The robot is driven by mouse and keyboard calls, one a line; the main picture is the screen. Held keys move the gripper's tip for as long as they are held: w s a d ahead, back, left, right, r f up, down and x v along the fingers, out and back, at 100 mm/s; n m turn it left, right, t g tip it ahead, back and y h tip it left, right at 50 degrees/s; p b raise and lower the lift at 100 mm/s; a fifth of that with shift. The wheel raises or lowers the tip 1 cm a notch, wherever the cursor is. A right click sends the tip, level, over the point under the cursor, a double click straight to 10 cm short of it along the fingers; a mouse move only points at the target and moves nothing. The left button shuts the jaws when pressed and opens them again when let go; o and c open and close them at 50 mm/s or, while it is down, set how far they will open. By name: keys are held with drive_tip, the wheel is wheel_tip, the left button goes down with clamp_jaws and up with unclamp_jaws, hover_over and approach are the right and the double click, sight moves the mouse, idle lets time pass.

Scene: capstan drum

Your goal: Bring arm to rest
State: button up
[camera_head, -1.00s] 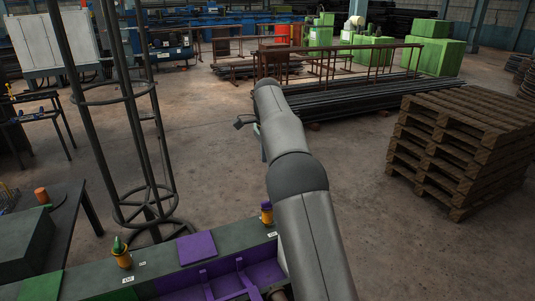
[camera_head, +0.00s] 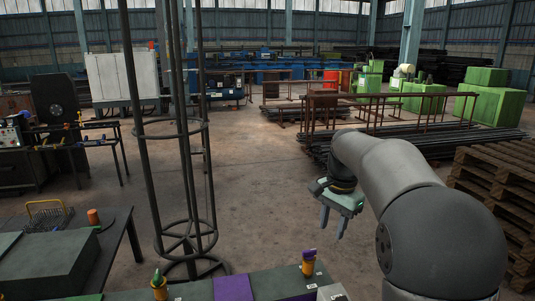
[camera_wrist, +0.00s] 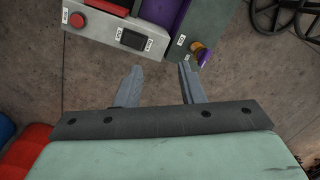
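My gripper (camera_head: 333,220) hangs off the end of my grey arm, right of the centre of the head view, with its fingers pointing down over the floor. In the wrist view my gripper (camera_wrist: 157,80) shows two grey fingers spread apart with nothing between them. The green bench (camera_head: 270,284) with a purple panel (camera_head: 233,288) lies at the bottom of the head view, below and nearer than the gripper. The gripper touches nothing that I can see.
A yellow knob with a purple top (camera_head: 308,263) and a yellow-green one (camera_head: 159,285) stand on the bench. A tall dark wire frame (camera_head: 201,190) rises left of centre. Wooden pallets (camera_head: 500,180) are stacked at the right. The floor (camera_head: 265,150) mid-view is clear.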

drive_tip(key=s+f+n, duration=0.3)
drive_tip(key=s, duration=0.7)
drive_tip(key=s+a+f+n, duration=0.1)
drive_tip(key=s+f+n, duration=0.2)
drive_tip(key=s, duration=0.6)
drive_tip(key=s+a+f+n, duration=0.1)
drive_tip(key=s+f+n, duration=0.3)
drive_tip(key=s, duration=0.6)
drive_tip(key=shift+s+f+h, duration=0.3)
drive_tip(key=shift+f+h, duration=0.1)
drive_tip(key=shift+f, duration=0.25)
